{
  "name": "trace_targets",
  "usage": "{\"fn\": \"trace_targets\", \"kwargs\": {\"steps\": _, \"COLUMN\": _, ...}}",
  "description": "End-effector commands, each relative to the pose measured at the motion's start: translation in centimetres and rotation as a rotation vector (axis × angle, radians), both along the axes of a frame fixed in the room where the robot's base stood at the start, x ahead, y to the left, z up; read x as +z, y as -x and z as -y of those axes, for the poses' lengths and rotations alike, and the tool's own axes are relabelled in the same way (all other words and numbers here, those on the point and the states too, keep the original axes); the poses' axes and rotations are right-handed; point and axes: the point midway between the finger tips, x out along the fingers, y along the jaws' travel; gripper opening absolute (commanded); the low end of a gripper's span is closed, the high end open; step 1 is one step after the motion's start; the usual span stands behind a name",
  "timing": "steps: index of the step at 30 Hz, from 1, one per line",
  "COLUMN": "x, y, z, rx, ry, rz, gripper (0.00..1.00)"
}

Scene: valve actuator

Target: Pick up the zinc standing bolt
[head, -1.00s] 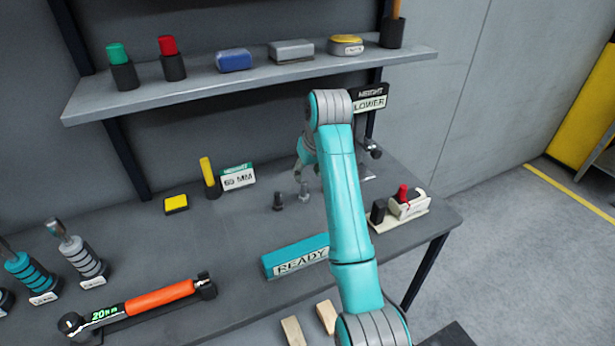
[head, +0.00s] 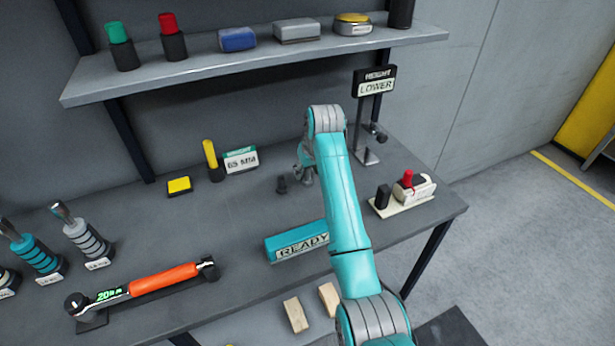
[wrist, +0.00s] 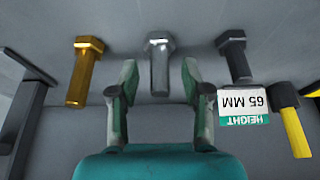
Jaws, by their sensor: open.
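The zinc bolt (wrist: 159,66) is silver with a hex head and stands on the bench. In the wrist view it appears between the two fingertips of my gripper (wrist: 158,80), which is open. I see no finger closed on it, and a gap shows on both sides. A gold bolt (wrist: 84,72) stands to the left and a dark bolt (wrist: 234,58) to the right in that view. There the zinc and gold bolts are hidden or cannot be made out.
A 65 MM height sign (head: 241,160) and a yellow-handled tool (head: 211,160) stand to the left. A LOWER sign (head: 375,86) on a metal stand is to the right. A READY block (head: 296,246) lies in front. A shelf (head: 270,66) overhangs the back.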

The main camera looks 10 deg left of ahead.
Motion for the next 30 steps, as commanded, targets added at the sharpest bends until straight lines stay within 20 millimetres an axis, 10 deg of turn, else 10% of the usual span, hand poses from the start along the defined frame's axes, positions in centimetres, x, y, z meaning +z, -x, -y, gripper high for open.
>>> {"fn": "trace_targets", "kwargs": {"steps": 9, "x": -0.6, "y": -0.2, "z": -0.1, "rx": 0.000, "ry": 0.000, "rz": 0.000, "gripper": 0.48}}
{"fn": "trace_targets", "kwargs": {"steps": 15, "x": -0.6, "y": -0.2, "z": -0.1, "rx": 0.000, "ry": 0.000, "rz": 0.000, "gripper": 0.00}}
{"fn": "trace_targets", "kwargs": {"steps": 30, "x": 0.9, "y": -0.3, "z": -0.1, "rx": 0.001, "ry": -0.001, "rz": 0.003, "gripper": 0.00}}
